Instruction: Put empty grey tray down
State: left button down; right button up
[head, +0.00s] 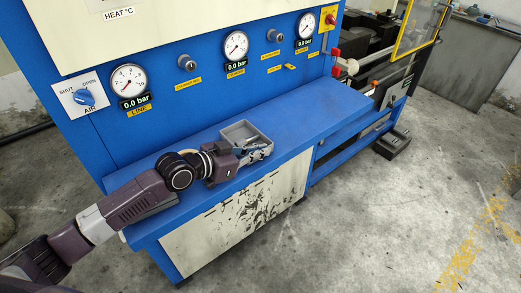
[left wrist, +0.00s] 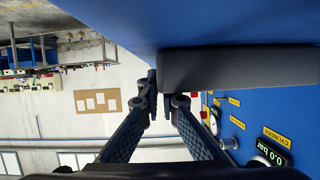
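The grey tray (head: 236,132) is a small open box over the blue ledge (head: 310,110) of the press, and its inside looks empty. My left gripper (head: 252,150) is at its near side. In the left wrist view, the tray (left wrist: 245,68) is a dark block against the blue surface. The fingertips of my left gripper (left wrist: 164,95) are close together at the tray's end, one on each side of its wall. The inner tip is partly hidden by the tray. The tray looks level and at the ledge surface, but I cannot tell whether it bears fully on it. My right gripper is not in view.
The blue press panel with gauges (head: 236,46) and an air knob (head: 84,97) rises behind the ledge. The ledge is bare right of the tray. A machine with a yellow frame (head: 416,30) stands at the back right. Grey floor lies in front.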

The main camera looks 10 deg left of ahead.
pick_arm(q)
jog(key=c, duration=2.2)
grip_release()
jog(key=shift+f, duration=0.1)
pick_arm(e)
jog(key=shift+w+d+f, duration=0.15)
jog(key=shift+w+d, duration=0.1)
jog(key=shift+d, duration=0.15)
pick_arm(q)
jog(key=shift+o, duration=0.2)
